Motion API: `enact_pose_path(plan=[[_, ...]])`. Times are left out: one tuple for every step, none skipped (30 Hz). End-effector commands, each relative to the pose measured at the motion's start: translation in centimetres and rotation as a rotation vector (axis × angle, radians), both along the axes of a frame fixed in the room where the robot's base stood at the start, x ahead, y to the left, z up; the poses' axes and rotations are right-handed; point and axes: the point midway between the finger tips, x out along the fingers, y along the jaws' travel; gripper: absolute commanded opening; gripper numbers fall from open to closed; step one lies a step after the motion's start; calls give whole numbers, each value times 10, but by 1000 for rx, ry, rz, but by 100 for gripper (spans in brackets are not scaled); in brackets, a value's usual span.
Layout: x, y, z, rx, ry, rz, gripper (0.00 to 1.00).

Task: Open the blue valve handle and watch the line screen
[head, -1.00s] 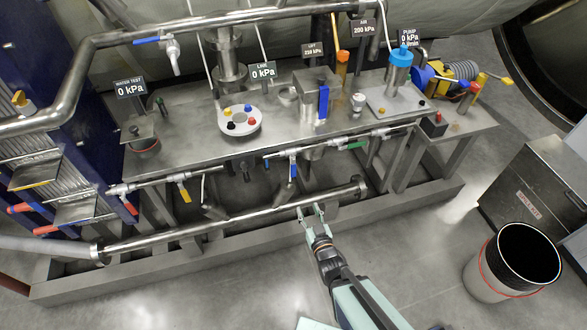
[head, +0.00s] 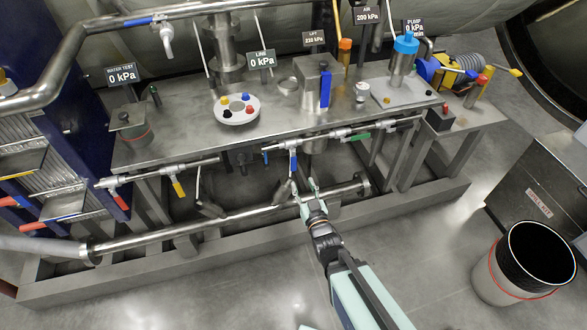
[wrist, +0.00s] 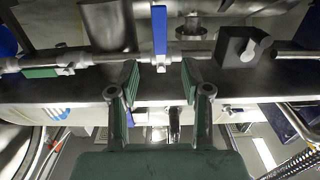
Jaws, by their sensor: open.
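A blue valve handle (head: 293,163) hangs from the front pipe, just beyond my gripper in the head view. In the wrist view the blue handle (wrist: 160,32) stands lengthwise across the pipe, centred ahead of the fingers. My gripper (head: 305,187) is open and empty, below and in front of that handle; no contact shows. In the wrist view its two fingers (wrist: 159,75) are spread with a gap between them. The LINE screen (head: 262,59) above the bench reads 0 kPa.
A green handle (head: 357,137) sits on the same pipe to the right, a yellow one (head: 178,187) to the left. A larger blue lever (head: 325,90) is on the bench box. A thick low pipe (head: 230,217) runs near my gripper. A bin (head: 497,285) stands right.

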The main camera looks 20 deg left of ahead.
Motion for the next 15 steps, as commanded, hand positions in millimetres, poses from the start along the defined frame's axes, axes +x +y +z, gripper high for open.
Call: enact_pose_path(plan=[[4,3,-6,1,-2,0,48],[6,4,-6,0,-2,0,48],[9,6,-6,1,-3,1,48],[11,8,-6,0,-2,0,48],[12,9,-6,0,-2,0,48],[15,11,-5,1,-3,0,48],[17,12,-5,0,-2,0,48],[19,13,-6,0,-2,0,48],[21,15,-5,1,-3,0,48],[22,16,-6,0,-2,0,48],[24,17,-6,1,-2,0,48],[26,18,-6,2,-2,1,48],[27,20,-6,1,-2,1,48],[29,21,-6,2,-1,1,48],[31,22,-6,2,-1,1,48]])
